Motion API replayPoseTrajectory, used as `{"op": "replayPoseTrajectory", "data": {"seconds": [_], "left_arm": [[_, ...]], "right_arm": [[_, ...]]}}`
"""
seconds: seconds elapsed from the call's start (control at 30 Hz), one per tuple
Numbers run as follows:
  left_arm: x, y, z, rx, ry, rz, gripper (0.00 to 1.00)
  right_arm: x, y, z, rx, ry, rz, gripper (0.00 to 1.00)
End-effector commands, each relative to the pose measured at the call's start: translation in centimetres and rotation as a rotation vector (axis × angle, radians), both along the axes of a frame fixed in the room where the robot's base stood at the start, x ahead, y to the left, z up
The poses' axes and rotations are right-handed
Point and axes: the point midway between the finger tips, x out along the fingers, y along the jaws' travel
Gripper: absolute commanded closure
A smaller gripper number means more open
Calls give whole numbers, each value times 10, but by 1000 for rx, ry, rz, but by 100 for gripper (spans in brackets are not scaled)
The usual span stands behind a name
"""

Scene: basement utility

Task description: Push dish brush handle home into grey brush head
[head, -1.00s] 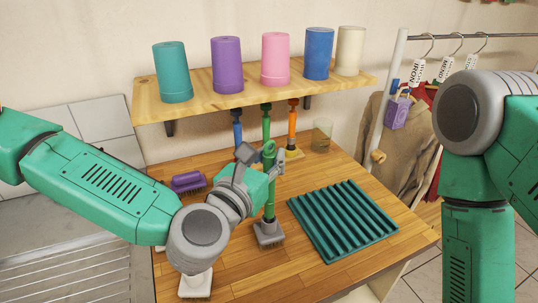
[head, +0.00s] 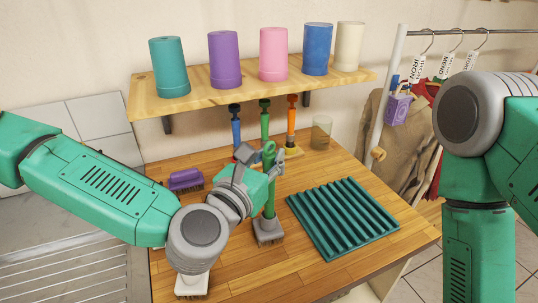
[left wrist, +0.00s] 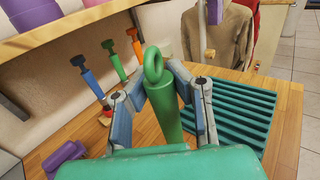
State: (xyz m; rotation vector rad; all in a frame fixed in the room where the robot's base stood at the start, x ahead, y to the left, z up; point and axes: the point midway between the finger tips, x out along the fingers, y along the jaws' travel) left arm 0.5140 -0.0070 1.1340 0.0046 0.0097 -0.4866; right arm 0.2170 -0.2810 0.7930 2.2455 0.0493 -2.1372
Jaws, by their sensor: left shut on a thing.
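The green dish brush handle (head: 269,203) has a ring at its top and stands roughly upright. Its lower end meets the grey brush head (head: 268,231), which rests bristles down on the wooden counter. I cannot tell how deep the handle sits in the head. My left gripper (head: 262,172) is shut on the handle below the ring, above the head. In the left wrist view the handle (left wrist: 162,108) stands between the two fingers (left wrist: 160,92); the brush head is hidden there. My right gripper is out of view.
A ridged teal mat (head: 342,218) lies right of the brush. Blue (head: 236,130), green (head: 265,122) and orange (head: 291,122) handles stand behind, with a glass (head: 321,132). A purple brush (head: 186,180) lies left. A shelf (head: 200,100) with several cups overhangs the back.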

Motion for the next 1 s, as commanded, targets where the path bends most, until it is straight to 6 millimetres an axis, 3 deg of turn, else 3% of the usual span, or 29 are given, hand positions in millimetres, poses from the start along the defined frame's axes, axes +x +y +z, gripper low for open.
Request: {"op": "replayPoseTrajectory", "data": {"seconds": [0.93,0.97,1.0], "left_arm": [[0,0,-30,-1,0,0,100],[0,0,-29,-1,0,0,76],[0,0,-28,0,1,0,62]], "right_arm": [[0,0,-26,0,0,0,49],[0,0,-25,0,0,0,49],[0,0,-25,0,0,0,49]]}}
